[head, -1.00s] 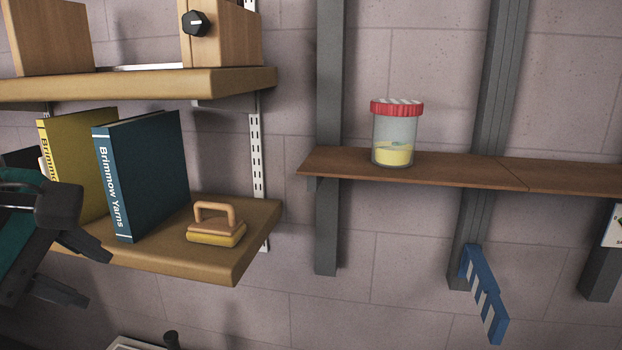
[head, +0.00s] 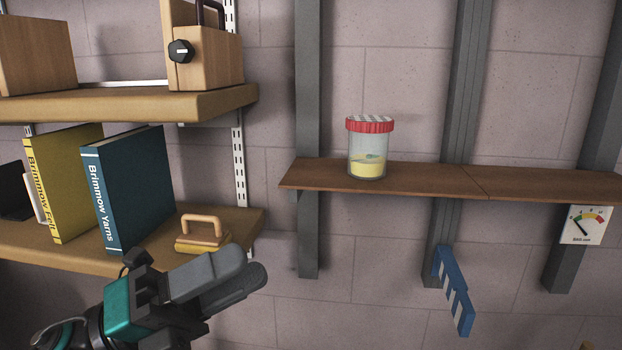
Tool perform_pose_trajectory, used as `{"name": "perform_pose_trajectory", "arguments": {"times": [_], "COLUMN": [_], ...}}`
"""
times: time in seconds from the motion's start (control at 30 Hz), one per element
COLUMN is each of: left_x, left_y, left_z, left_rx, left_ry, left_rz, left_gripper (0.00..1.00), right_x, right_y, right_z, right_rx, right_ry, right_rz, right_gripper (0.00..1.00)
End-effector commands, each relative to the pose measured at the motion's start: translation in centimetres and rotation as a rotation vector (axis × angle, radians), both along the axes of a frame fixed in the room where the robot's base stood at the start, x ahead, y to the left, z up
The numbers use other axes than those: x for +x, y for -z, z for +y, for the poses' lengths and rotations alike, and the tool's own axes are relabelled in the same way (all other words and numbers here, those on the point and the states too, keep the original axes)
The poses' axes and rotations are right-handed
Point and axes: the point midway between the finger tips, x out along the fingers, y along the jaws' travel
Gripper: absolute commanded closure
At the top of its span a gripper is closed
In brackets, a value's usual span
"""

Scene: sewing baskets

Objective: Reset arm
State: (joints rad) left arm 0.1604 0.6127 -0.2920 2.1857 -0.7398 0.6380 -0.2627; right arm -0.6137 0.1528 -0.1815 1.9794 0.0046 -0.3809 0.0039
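My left gripper (head: 250,268) comes in from the lower left, in front of the lower wooden shelf. It is black and grey with a teal part, and its fingers point right. The fingers look close together, one partly behind the other, so the gap between them cannot be judged. I see nothing held in it. My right gripper is not in view.
The lower shelf (head: 70,256) holds a yellow book (head: 66,180), a blue book (head: 132,190) and a tan-handled block (head: 202,232). A red-lidded jar (head: 368,150) stands on the brown shelf (head: 430,180).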

Motion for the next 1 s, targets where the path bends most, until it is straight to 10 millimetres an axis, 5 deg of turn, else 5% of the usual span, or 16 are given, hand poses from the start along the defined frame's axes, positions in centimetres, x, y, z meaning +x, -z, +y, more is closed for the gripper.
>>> {"name": "perform_pose_trajectory", "arguments": {"times": [0.13, 0.27, 0.4, 0.6, 0.77, 1.0], "left_x": [5.2, 6.7, 4.2, -2.2, -5.3, -5.9], "left_y": [5.9, 15.1, 25.3, 35.3, 38.5, 39.0], "left_z": [3.7, 7.0, 9.1, 9.8, 9.7, 9.6], "left_rx": [-0.352, -0.613, -0.824, -1.023, -1.09, -1.1], "left_ry": [-0.184, -0.359, -0.533, -0.718, -0.787, -0.801], "left_rz": [0.557, 1.024, 1.442, 1.853, 1.998, 2.024], "left_gripper": [0.61, 0.61, 0.61, 0.61, 0.61, 0.61], "right_x": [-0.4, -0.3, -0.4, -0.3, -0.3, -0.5], "right_y": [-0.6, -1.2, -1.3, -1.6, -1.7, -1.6], "right_z": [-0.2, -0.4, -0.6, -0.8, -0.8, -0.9], "right_rx": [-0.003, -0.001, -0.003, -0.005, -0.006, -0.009], "right_ry": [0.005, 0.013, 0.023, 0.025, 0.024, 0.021], "right_rz": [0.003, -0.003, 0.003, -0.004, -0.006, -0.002], "right_gripper": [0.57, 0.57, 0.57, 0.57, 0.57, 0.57]}}
